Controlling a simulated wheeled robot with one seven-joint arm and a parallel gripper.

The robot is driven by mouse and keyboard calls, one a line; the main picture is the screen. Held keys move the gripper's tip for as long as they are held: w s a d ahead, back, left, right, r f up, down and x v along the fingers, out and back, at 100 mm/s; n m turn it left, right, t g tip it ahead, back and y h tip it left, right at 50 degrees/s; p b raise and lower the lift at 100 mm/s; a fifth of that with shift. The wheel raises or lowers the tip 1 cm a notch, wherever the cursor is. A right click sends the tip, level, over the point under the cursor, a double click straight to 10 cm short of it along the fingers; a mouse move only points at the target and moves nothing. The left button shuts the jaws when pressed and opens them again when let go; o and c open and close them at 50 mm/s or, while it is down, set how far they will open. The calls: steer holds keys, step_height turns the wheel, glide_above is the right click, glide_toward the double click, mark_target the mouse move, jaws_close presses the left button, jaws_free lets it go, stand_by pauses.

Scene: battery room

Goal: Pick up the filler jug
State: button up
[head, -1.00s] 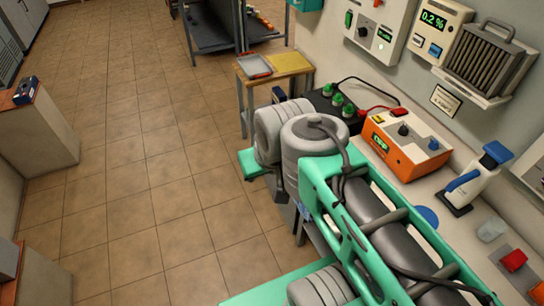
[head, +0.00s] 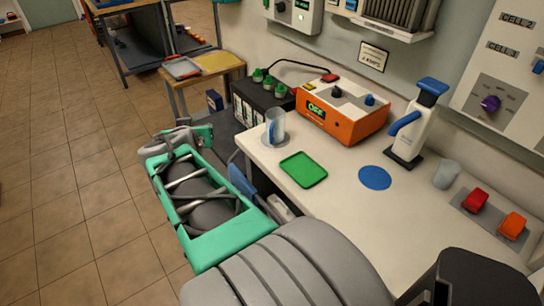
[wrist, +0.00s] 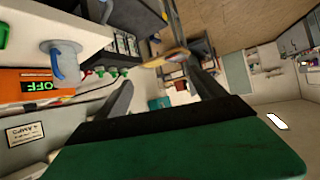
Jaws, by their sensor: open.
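A clear, upright cylindrical vessel with a blue strip on its side, seemingly the filler jug (head: 277,125), stands on a grey disc at the bench's far left corner. It also shows at the upper left of the wrist view (wrist: 67,62). My gripper (wrist: 160,76) is open, with nothing between its fingers. It is apart from the jug, which lies off to one side of the fingers in the wrist view. I cannot make out the fingers in the head view, where my arm fills the lower middle.
On the bench (head: 325,205) are an orange charger (head: 342,110), a green tray (head: 303,169), a blue disc (head: 375,178), a white blue-topped device (head: 415,130), a grey cup (head: 446,174) and red and orange switches. Black batteries (head: 258,100) stand beyond. Floor at left is clear.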

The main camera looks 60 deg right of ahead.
mark_target(273, 122)
steer(key=shift+o, duration=0.4)
steer(key=s+d+f+m+g+h+b, duration=0.2)
steer(key=s+d+f+h+b, duration=0.3)
steer(key=d, duration=0.7)
steer(key=s+f+m+b, duration=0.1)
steer(key=s+f+b, duration=0.1)
steer(key=s+f, duration=0.1)
steer(key=shift+d+m, duration=0.3)
steer(key=shift+d, duration=0.05)
steer(key=s+d+h+b, duration=0.1)
steer(key=s, duration=0.1)
steer(key=s+d+m+g+h+b, duration=0.1)
steer(key=s+d, duration=0.1)
steer(key=s+d+h+b, duration=0.1)
steer(key=s+d, duration=0.1)
steer(key=shift+s+d+f+m+g, duration=0.2)
steer(key=shift+d+f+m+g, duration=0.1)
steer(key=shift+g, duration=0.1)
steer(key=x, duration=0.7)
steer(key=shift+w+d+r, duration=0.25)
steer(key=shift+r, duration=0.15)
steer(key=shift+a, duration=0.1)
steer(key=c, duration=1.6)
